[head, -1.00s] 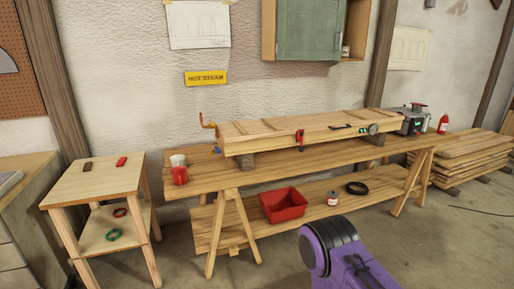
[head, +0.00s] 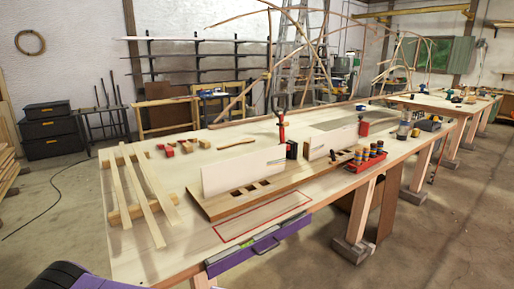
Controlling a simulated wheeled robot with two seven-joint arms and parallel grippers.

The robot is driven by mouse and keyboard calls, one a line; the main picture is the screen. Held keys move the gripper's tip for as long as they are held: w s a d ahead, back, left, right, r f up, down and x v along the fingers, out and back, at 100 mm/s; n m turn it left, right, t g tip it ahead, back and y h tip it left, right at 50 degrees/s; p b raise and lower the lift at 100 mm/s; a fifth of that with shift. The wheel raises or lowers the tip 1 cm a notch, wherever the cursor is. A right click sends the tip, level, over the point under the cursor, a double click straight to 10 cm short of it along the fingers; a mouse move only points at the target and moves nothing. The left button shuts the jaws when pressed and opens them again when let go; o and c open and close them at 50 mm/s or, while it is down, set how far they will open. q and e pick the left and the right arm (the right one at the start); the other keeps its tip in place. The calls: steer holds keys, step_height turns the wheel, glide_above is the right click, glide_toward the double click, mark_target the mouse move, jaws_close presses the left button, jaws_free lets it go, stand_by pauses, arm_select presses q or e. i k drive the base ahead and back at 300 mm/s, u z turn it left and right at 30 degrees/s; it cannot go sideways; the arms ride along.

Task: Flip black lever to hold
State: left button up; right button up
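I cannot make out a black lever in the head view. A small black block (head: 292,149) stands beside a red upright clamp-like piece (head: 281,132) on the workbench, but it is too small to tell what it is. Neither gripper is in view. Only a purple rounded part of my own arm shows at the bottom left corner.
A long wooden workbench (head: 225,219) fills the middle. It carries a board with upright pale panels (head: 243,172), pale laths (head: 140,188) and a red tray with bottles (head: 367,162). Black cases (head: 47,130) stand back left. Open floor lies at the left and right.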

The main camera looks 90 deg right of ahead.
mark_target(332, 153)
steer(key=z, duration=2.75)
